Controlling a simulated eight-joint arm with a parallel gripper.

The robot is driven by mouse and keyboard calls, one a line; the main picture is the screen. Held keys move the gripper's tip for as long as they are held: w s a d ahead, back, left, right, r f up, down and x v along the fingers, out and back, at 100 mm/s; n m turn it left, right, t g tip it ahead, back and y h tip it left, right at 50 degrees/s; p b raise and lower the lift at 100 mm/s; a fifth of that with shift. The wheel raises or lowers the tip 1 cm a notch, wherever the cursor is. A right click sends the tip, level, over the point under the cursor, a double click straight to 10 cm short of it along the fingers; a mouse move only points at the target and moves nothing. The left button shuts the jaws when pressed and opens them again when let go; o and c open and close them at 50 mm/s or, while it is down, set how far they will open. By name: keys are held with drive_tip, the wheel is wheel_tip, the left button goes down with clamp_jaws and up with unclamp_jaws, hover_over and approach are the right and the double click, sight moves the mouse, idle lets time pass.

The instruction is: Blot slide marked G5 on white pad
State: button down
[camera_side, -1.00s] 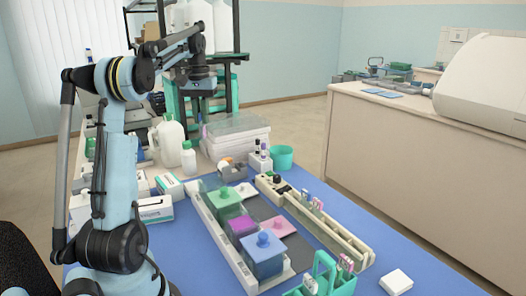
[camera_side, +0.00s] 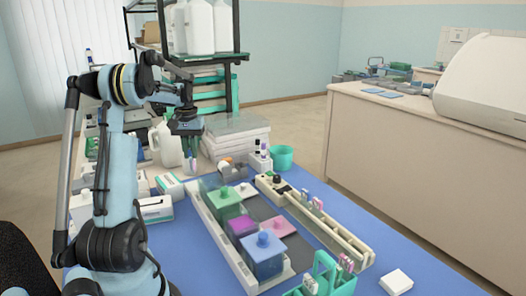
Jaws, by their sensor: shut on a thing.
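My gripper (camera_side: 188,146) hangs at the back left, above the far end of the blue bench mat. It is shut on a small, pale, thin slide (camera_side: 191,166), which points down. Its mark is too small to read. A white bottle behind it makes its outline hard to see. The white pad (camera_side: 396,281) lies flat at the front right, far from my gripper. Other slides (camera_side: 346,263) stand in a green rack (camera_side: 322,268) at the front. More slides (camera_side: 316,206) stand in the long cream rack (camera_side: 341,235). No G5 label is readable.
Bottles, boxes and a teal cup (camera_side: 281,157) stand at the back. The blue mat is clear between cream rack and pad.

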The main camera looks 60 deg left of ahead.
sight(192, 164)
drive_tip(key=shift+f, duration=2.05)
drive_tip(key=shift+f, duration=0.65)
idle(2.2)
drive_tip(key=shift+r, duration=0.1)
drive_tip(key=shift+r, duration=3)
